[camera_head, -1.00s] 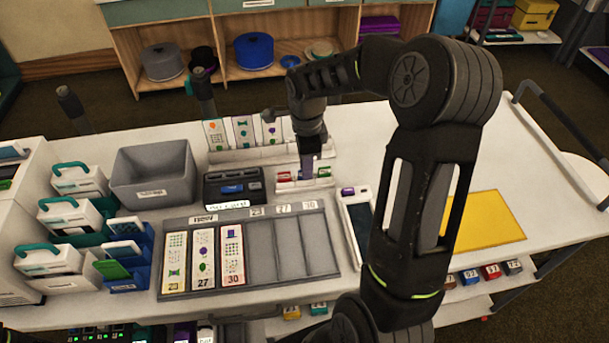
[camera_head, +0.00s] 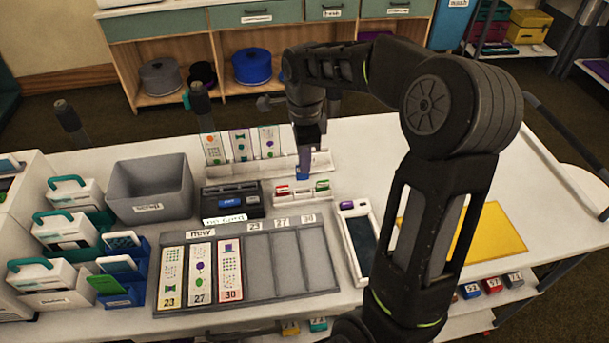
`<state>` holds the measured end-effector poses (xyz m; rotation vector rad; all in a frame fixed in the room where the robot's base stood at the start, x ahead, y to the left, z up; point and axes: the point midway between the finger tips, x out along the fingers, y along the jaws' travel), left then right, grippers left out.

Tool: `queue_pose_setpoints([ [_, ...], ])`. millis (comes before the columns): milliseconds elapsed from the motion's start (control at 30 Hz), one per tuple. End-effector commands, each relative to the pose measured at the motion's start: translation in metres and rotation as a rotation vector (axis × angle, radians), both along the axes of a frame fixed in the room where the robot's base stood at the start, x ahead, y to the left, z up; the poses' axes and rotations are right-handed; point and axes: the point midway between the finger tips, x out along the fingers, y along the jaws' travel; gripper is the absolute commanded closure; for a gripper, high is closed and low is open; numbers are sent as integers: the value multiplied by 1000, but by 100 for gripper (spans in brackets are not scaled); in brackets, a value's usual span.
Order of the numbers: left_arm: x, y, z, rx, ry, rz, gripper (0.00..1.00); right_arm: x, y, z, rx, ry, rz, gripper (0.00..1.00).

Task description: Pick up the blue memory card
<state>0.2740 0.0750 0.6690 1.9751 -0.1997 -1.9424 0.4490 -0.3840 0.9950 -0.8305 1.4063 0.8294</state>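The blue memory card (camera_head: 302,173) is small and shows at the tips of my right gripper (camera_head: 304,165), which appears shut on it. The card is just above the white card rack (camera_head: 304,198), between a red card (camera_head: 282,190) and a green card (camera_head: 322,185). The finger gap is too small to see clearly. My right arm reaches over the table from the right and hides part of its middle. My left gripper is not in view.
A dark device (camera_head: 233,201) and a grey bin (camera_head: 150,190) stand left of the rack. A numbered tray (camera_head: 285,262) with cards lies in front. A white device with a dark screen (camera_head: 358,238) lies beside it. A yellow mat (camera_head: 492,236) is on the right.

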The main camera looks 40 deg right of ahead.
Motion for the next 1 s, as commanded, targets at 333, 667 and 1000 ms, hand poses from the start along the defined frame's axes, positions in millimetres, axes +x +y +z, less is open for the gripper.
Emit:
queue_pose_setpoints([
  [333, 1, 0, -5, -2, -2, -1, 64, 0, 0, 37, 0, 0, 1, 100],
  [667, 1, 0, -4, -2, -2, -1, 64, 0, 0, 37, 0, 1, 1, 100],
  [1000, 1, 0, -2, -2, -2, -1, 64, -1, 0, 39, 0, 1, 0, 100],
])
